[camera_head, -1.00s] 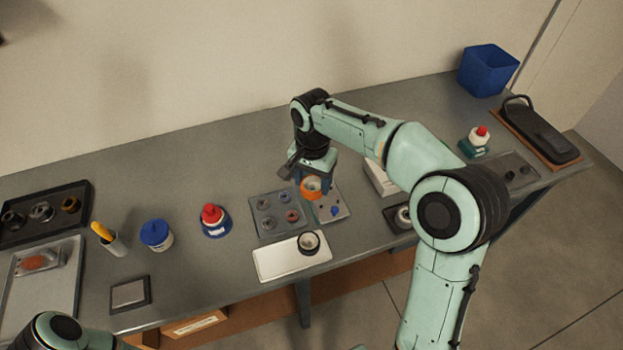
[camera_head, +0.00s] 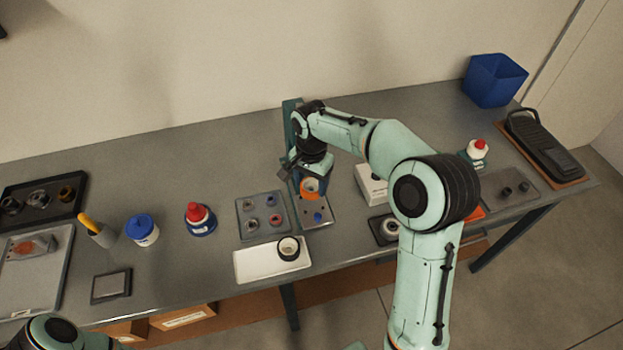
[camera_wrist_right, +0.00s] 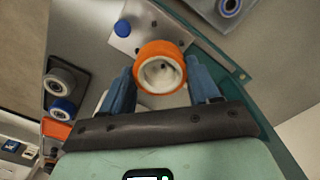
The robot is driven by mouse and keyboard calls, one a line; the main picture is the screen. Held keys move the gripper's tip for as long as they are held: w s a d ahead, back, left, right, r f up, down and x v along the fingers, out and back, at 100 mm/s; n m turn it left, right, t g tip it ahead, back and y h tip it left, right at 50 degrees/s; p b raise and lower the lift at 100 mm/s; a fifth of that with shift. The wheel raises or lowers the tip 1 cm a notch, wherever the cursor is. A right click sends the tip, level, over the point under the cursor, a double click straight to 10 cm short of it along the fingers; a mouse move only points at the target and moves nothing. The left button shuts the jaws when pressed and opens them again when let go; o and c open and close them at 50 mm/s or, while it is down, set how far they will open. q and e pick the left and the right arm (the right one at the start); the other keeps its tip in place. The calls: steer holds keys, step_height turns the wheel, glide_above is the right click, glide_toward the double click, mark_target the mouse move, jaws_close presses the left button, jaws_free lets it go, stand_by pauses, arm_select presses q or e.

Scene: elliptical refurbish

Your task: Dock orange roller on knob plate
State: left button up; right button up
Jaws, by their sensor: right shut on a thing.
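My right gripper (camera_head: 314,180) is shut on the orange roller (camera_head: 309,188), which has a pale, hollow centre. In the right wrist view the roller (camera_wrist_right: 160,66) sits between the two blue fingers (camera_wrist_right: 163,88). The roller is over the rear part of the grey knob plate (camera_head: 323,220), which carries a small blue knob (camera_head: 318,217). The blue knob also shows in the right wrist view (camera_wrist_right: 122,28), beside the roller. I cannot tell whether the roller touches the plate. My left gripper is out of view.
A grey plate with several small rings (camera_head: 262,225) lies just left of the knob plate. A white tray with a dark ring (camera_head: 262,268) is in front. A white box (camera_head: 371,184) and a dark square holder (camera_head: 381,238) stand to the right.

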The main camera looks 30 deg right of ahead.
mark_target(312, 186)
step_height(312, 186, down, 4)
steer(key=shift+s+f+b, duration=0.15)
steer(key=shift+f+b, duration=0.05)
steer(key=shift+b, duration=0.65)
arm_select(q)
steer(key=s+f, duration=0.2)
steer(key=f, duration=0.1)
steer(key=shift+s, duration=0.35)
arm_select(e)
steer(key=shift+f, duration=0.1)
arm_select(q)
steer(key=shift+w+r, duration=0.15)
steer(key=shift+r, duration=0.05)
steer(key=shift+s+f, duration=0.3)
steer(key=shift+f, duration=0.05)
arm_select(e)
steer(key=shift+f, duration=0.6)
steer(key=o, duration=0.8)
